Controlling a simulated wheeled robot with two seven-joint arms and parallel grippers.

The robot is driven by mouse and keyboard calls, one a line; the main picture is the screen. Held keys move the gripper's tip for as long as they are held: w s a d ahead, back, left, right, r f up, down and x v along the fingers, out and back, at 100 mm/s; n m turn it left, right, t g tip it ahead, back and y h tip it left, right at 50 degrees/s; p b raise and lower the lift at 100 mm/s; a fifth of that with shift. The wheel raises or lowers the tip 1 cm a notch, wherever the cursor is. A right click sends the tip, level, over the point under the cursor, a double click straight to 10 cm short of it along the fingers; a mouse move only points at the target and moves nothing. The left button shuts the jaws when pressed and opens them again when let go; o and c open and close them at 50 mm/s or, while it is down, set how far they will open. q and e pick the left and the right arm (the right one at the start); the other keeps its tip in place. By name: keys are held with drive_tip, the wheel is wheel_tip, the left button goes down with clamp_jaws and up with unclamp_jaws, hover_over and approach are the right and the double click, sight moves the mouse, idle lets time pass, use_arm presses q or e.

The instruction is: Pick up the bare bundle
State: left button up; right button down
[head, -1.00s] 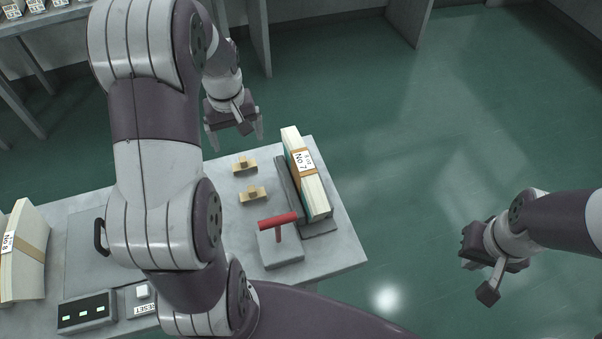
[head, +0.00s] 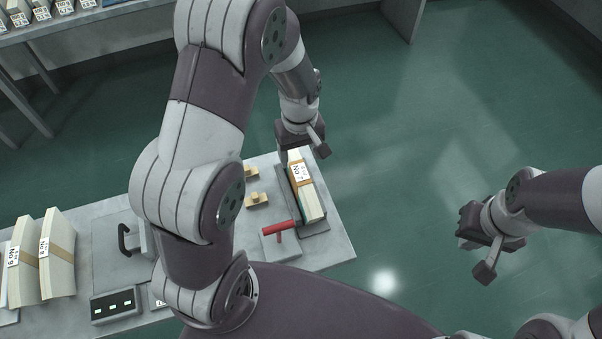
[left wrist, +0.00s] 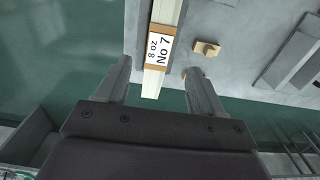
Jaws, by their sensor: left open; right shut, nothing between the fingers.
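A long pale bundle (head: 311,201) with a brown band and a white label reading "No 7" stands in a grey holder at the right end of the table. My left gripper (head: 298,148) is above the bundle's far end. In the left wrist view, the open fingers of my left gripper (left wrist: 158,72) lie to either side of the bundle (left wrist: 150,84), with gaps showing; whether they reach down beside it I cannot tell. My right gripper (head: 468,232) is shut and empty, off to the right over the floor.
A red-handled press (head: 280,240) stands just in front of the holder. Small wooden blocks (head: 257,200) lie left of it. More labelled bundles (head: 58,262) stand at the table's left, near a black handle (head: 124,240) and a panel with lights (head: 115,306). Open floor lies right.

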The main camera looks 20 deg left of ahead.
sight(298, 171)
use_arm(q)
drive_tip(key=f, duration=0.6)
drive_tip(key=shift+w+a+p, duration=0.15)
drive_tip(key=shift+a+p, duration=0.1)
drive_tip(key=shift+p, duration=0.05)
drive_tip(key=f, duration=0.2)
drive_tip(key=f+p, duration=0.1)
drive_tip(key=f, duration=0.2)
drive_tip(key=shift+d+f, duration=0.25)
drive_tip(key=shift+f, duration=0.15)
drive_tip(key=c, duration=0.8)
clamp_jaws()
